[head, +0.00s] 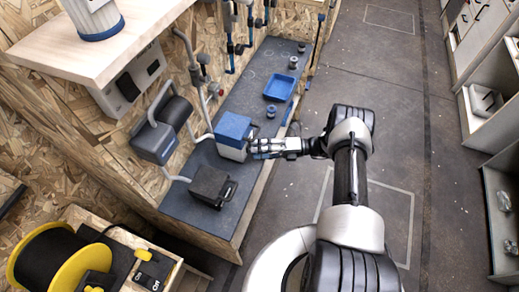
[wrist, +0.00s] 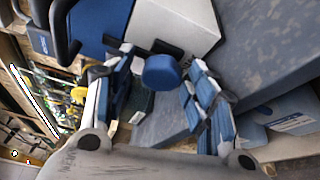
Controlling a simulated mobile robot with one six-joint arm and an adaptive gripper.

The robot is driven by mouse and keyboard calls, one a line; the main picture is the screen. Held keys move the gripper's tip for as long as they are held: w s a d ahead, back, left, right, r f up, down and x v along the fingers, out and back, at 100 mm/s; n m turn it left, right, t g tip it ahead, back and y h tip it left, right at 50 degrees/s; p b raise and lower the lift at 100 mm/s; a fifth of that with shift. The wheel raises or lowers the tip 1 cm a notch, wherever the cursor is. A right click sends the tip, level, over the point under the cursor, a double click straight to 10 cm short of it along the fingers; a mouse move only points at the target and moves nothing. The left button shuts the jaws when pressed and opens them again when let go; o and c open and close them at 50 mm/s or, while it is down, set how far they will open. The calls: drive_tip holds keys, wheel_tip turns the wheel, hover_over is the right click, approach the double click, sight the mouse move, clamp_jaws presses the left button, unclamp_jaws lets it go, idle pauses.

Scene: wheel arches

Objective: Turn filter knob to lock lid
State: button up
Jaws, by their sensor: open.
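The filter box (head: 231,142) stands on the dark worktop, with a white body and a blue lid (head: 236,125) that looks closed. In the wrist view the box's white side (wrist: 180,22) and a blue part (wrist: 100,25) fill the top. A round blue knob (wrist: 161,72) sticks out from the box towards my wrist camera. My gripper (head: 256,147) reaches in from the right, level with the box's right side. In the wrist view my gripper (wrist: 158,78) is open, with one finger on each side of the knob. I cannot tell whether the fingers touch it.
A black box with a handle (head: 212,186) stands close in front of the filter box. A grey-blue pump-like unit (head: 158,130) with hoses is at the left. A blue tray (head: 281,87) and small round parts lie farther back. The floor to the right is open.

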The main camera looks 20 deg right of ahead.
drive_tip(key=shift+d+f, duration=0.1)
drive_tip(key=shift+d, duration=0.05)
drive_tip(key=v, duration=0.7)
drive_tip(key=shift+d, duration=0.35)
drive_tip(key=shift+s, duration=0.1)
